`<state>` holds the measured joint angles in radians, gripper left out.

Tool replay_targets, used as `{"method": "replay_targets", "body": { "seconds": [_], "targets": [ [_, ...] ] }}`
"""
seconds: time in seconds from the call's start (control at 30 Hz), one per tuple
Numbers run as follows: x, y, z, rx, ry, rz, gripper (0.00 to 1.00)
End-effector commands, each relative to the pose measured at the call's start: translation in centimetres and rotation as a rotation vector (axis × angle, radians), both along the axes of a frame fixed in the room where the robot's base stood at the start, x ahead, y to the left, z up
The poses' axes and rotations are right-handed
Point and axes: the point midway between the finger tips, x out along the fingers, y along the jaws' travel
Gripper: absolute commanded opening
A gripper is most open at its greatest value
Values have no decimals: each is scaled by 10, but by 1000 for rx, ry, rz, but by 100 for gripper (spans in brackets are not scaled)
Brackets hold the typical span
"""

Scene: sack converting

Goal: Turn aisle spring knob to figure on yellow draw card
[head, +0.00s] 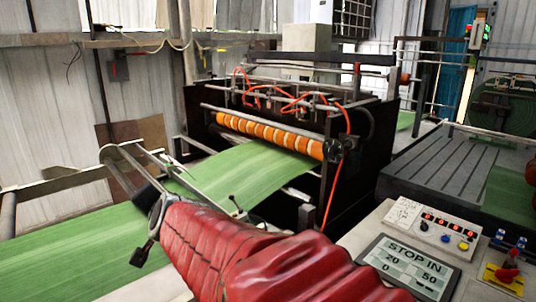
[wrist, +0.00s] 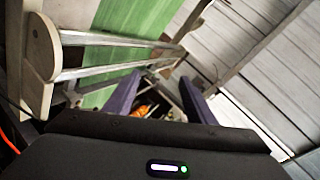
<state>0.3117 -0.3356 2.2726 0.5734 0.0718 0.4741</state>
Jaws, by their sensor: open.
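My gripper (head: 142,226) is at the left end of my red-sleeved arm, above the green web (head: 70,250), empty and apart from any knob. In the wrist view its two dark fingers (wrist: 160,82) stand spread. I cannot pick out the aisle spring knob for certain.
The machine's orange-ringed roller (head: 270,134) and metal rails (head: 150,165) stand beyond my arm. Rails also cross the wrist view (wrist: 110,40).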

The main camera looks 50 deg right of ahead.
Motion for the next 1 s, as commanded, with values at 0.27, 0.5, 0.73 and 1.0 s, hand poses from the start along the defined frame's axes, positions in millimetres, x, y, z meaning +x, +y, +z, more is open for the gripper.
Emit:
{"method": "replay_targets", "body": {
  "seconds": [0.27,0.5,0.73,1.0],
  "targets": [
    [20,-151,27,239,-349,-487,50],
    [-25,-284,28,367,-694,-912,50],
    [-107,-379,12,382,-1035,-1273,50],
    [-157,-411,1,346,-1217,-1435,50]
  ]
}}
